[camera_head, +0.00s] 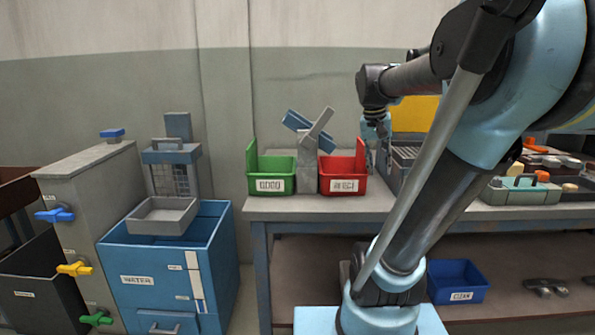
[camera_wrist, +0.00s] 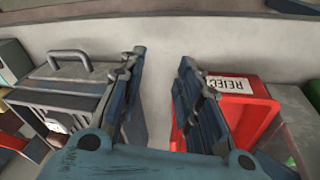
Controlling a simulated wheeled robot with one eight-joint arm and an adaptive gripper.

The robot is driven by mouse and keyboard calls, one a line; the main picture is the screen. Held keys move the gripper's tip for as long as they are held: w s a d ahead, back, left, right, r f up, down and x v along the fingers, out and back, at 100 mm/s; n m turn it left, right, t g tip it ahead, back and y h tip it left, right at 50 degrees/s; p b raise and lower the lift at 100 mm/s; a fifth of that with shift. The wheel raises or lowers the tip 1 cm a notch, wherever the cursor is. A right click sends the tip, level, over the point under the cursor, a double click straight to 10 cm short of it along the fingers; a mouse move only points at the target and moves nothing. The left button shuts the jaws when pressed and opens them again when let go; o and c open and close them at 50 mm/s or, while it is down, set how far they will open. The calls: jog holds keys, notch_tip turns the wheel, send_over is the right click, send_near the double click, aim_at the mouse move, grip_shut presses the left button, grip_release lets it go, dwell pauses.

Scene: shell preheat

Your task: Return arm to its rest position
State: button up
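My gripper (camera_wrist: 160,72) is open, with nothing between its two fingers in the wrist view. Bare grey-white surface shows in the gap. In the head view my gripper (camera_head: 377,145) hangs fingers down at the right of the red bin, small and partly hidden. My arm reaches from its base at lower right, up and out over the workbench (camera_head: 310,206). The wrist view shows the red bin (camera_wrist: 258,108) right of the fingers and a grey slatted box with a handle (camera_wrist: 62,78) left of them. Contact with either cannot be told.
A green bin (camera_head: 274,163) and a red bin (camera_head: 355,180) stand on the bench around a grey post with crossed arms. A blue water tank (camera_head: 150,283) stands left. A grey-green toolbox (camera_head: 520,191) sits right. A blue bin (camera_head: 458,283) is on the lower shelf.

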jog(key=s+a+f+n+y, duration=0.1)
jog(key=s+a+f, duration=0.1)
jog(key=s+f, duration=0.5)
jog(key=s+a+f+n+y, duration=0.1)
jog(key=s+a+f+n, duration=0.1)
jog(key=s+f, duration=0.5)
notch_tip(320, 180, down, 5)
jog(key=shift+s+a+f+n+t, duration=0.15)
jog(key=shift+a+n+t, duration=0.2)
jog(key=shift+a, duration=0.35)
